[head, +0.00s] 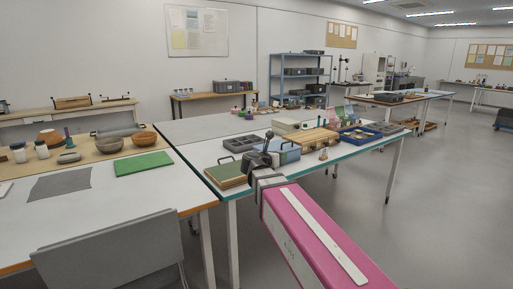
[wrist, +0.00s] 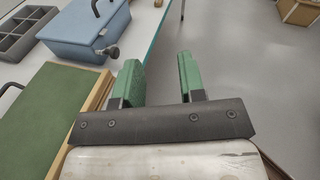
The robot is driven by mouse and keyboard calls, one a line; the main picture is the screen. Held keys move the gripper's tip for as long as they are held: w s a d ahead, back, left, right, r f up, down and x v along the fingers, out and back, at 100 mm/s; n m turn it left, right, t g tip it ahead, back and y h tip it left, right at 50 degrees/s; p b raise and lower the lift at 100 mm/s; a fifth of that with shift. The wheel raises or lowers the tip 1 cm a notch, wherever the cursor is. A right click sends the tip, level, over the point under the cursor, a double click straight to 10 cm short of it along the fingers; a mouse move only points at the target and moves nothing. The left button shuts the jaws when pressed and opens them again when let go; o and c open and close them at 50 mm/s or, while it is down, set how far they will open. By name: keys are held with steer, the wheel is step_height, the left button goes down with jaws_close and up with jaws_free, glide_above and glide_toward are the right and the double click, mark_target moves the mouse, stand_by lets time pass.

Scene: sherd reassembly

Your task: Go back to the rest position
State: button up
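My gripper (wrist: 160,80) shows in the wrist view with its two green fingers apart and nothing between them. It is open and empty. It hangs over the table's edge, with grey floor below and between the fingers. In the head view my pink arm reaches forward from the lower right, and its dark wrist end (head: 262,160) is near the front edge of the white table. The fingers are too small to make out there. No sherd is held.
A green-topped wooden board (wrist: 40,125) lies left of my gripper, close to it. A blue box (wrist: 85,30) and a grey divided tray (wrist: 22,32) stand beyond. The teal-edged table (head: 190,152) holds several items. Grey floor (head: 440,200) is clear at right.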

steer(key=w+a+f+n+t+y, duration=0.15)
steer(key=f+n+y, duration=0.6)
steer(key=n, duration=0.75)
steer(key=s+a+f+n+y, duration=0.15)
steer(key=f+n+y, duration=0.6)
steer(key=n, duration=0.75)
steer(key=s+d+f+n+g+h, duration=0.2)
steer(key=s+d+f+n+g, duration=0.4)
steer(key=s+f, duration=0.3)
steer(key=s+d+f+n+g+h, duration=0.2)
steer(key=s+d+f+n+g, duration=0.4)
steer(key=s+d+f+g, duration=0.1)
step_height(320, 180, down, 3)
steer(key=shift+s+f+g, duration=0.1)
steer(key=shift+s+g, duration=0.35)
steer(key=shift+s, duration=0.75)
steer(key=shift+o, duration=0.3)
